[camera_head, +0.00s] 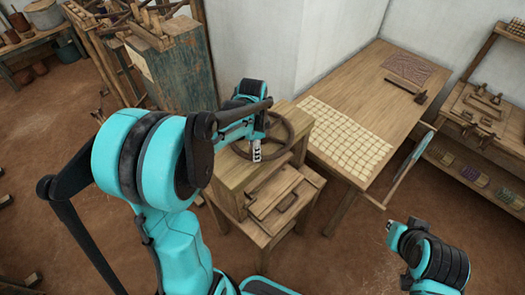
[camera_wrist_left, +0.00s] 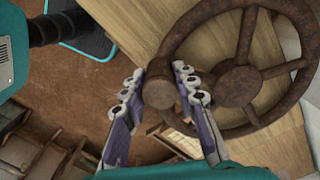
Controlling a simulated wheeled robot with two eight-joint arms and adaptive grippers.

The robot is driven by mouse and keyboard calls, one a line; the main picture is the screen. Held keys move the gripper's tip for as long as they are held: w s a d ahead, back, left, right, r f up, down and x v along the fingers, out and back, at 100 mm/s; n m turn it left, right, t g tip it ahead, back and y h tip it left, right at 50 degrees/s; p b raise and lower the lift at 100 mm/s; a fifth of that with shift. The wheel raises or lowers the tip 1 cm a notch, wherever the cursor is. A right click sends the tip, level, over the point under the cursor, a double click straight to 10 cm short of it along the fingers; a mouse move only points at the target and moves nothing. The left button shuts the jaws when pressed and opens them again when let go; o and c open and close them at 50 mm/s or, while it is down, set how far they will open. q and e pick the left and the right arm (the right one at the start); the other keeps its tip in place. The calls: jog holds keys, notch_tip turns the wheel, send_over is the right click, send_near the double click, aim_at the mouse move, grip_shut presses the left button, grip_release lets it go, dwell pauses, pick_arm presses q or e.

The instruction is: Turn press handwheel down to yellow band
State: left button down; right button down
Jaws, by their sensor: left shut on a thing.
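The rusty brown handwheel (camera_head: 286,142) sits on top of the wooden press (camera_head: 238,172) near the middle of the head view. In the left wrist view the handwheel (camera_wrist_left: 240,86) shows its hub and spokes, with a round handle knob (camera_wrist_left: 160,93) at its rim. My left gripper (camera_head: 257,152) is at the near left side of the wheel. In the wrist view its fingers (camera_wrist_left: 163,96) lie on both sides of the knob, shut on it. My right arm shows at the lower right of the head view, away from the press; its finger state is unclear. I cannot make out a yellow band.
A wooden table (camera_head: 350,75) with a grid of pale tiles (camera_head: 346,137) stands right of the press against the white wall. A wooden cabinet (camera_head: 182,66) stands behind left. Shelves (camera_head: 485,115) stand at far right. The brown floor in front is mostly clear.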

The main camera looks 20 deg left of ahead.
pick_arm(q)
jog(key=shift+s+a+m, duration=0.15)
jog(key=shift+a+m, duration=0.65)
jog(key=shift+a, duration=0.15)
jog(key=c, duration=1.2)
grip_release()
notch_tip(320, 180, up, 12)
